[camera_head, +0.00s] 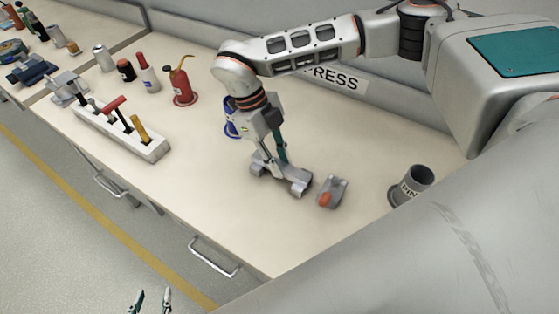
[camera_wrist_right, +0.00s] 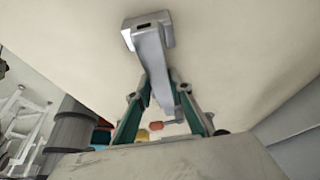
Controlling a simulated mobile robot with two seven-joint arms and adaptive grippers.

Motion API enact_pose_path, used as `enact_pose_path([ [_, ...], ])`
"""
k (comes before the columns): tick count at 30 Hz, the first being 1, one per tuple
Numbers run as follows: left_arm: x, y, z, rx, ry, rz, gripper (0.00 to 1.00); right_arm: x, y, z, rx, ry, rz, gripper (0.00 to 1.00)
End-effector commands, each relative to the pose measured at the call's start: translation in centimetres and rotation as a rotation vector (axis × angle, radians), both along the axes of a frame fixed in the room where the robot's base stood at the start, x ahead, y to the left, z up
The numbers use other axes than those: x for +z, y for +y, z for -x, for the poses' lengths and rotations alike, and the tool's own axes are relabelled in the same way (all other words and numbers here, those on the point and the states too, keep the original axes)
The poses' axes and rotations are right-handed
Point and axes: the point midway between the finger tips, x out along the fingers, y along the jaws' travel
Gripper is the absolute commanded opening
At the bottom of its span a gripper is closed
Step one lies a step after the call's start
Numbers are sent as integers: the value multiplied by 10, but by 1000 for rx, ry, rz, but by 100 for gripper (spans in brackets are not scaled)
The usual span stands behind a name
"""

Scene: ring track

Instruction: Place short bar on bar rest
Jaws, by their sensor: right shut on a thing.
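My right gripper (camera_head: 275,160) points down at the bench and is shut on a grey bar-like piece with blocky ends (camera_head: 298,184), which I take as the short bar. In the right wrist view this piece (camera_wrist_right: 150,38) runs between the green fingers of the right gripper (camera_wrist_right: 160,105). Its blocky end is close to the bench; I cannot tell whether it touches. I cannot pick out a separate bar rest with certainty. A small grey fixture with an orange tip (camera_head: 334,190) stands just right of the piece. My left gripper (camera_head: 152,300) is open and empty at the bottom edge.
A dark grey cup (camera_head: 412,185) stands at the right of the bench. A red oil can (camera_head: 183,88), bottles and a white tool rack (camera_head: 150,150) stand to the left. The front middle of the bench (camera_head: 240,215) is clear.

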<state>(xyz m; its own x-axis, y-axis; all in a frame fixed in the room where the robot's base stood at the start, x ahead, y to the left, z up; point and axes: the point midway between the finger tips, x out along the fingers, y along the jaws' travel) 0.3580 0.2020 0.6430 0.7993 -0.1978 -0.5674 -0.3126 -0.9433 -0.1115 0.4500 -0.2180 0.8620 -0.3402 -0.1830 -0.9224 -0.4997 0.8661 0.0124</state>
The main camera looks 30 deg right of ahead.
Motion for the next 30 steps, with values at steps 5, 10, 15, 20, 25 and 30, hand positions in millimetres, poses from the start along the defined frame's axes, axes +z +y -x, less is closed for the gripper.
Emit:
enact_pose_path([
  [5,-1,0,0,0,0,0,40,-2,0,0,1,0,0,0],
  [10,0,0,0,0,0,0,40,-1,0,0,1,0,0,37],
  [15,0,0,0,0,0,0,40,-1,0,0,1,0,0,37],
  [20,0,0,0,0,0,0,40,4,1,-2,1,-2,-1,37],
  [25,-1,0,0,1,1,0,40,27,6,-11,1,-5,0,37],
  [30,-2,0,0,1,1,0,40,60,12,-23,0,-5,1,37],
])
